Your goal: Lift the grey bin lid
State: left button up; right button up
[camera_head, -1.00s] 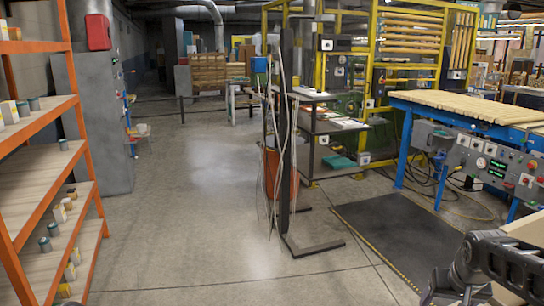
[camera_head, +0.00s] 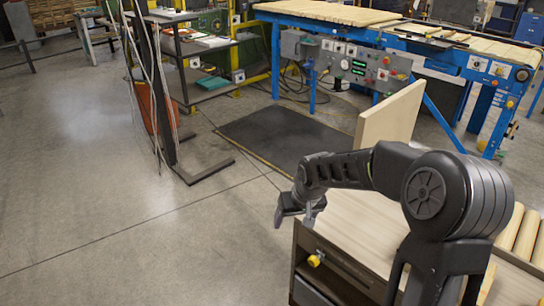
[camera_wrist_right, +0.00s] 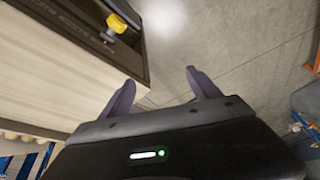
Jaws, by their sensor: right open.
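I cannot make out a grey bin lid in either view. My right gripper (camera_head: 298,211) hangs beside the left front of a wooden-topped cabinet (camera_head: 368,225), over the floor. In the right wrist view its two fingers (camera_wrist_right: 157,88) are spread, with nothing between them. My left gripper is out of view.
A pale upright board (camera_head: 390,115) rises behind the cabinet top. Turned wood pieces (camera_head: 515,235) lie at the right. A blue-framed conveyor (camera_head: 400,38) and a black mat (camera_head: 280,138) are farther back. A dark post (camera_head: 158,85) stands at left; open floor lies in front.

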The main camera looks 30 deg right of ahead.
jog(key=s+a+f+n+g+y, duration=0.1)
jog(key=s+a+f, duration=0.1)
jog(key=a+f, duration=0.45)
jog(key=s+a+f+y, duration=0.1)
jog(key=s+a+f, duration=0.2)
jog(key=a+f, duration=0.35)
jog(key=s+a+f+g+y, duration=0.1)
jog(key=s+a+f, duration=0.6)
jog(key=s, duration=0.3)
jog(key=s+a+f+g+y, duration=0.1)
jog(key=s+a+f, duration=0.6)
jog(key=s, duration=0.3)
jog(key=shift+s, duration=0.3)
jog(key=shift+a+f, duration=0.1)
jog(key=shift+c, duration=0.5)
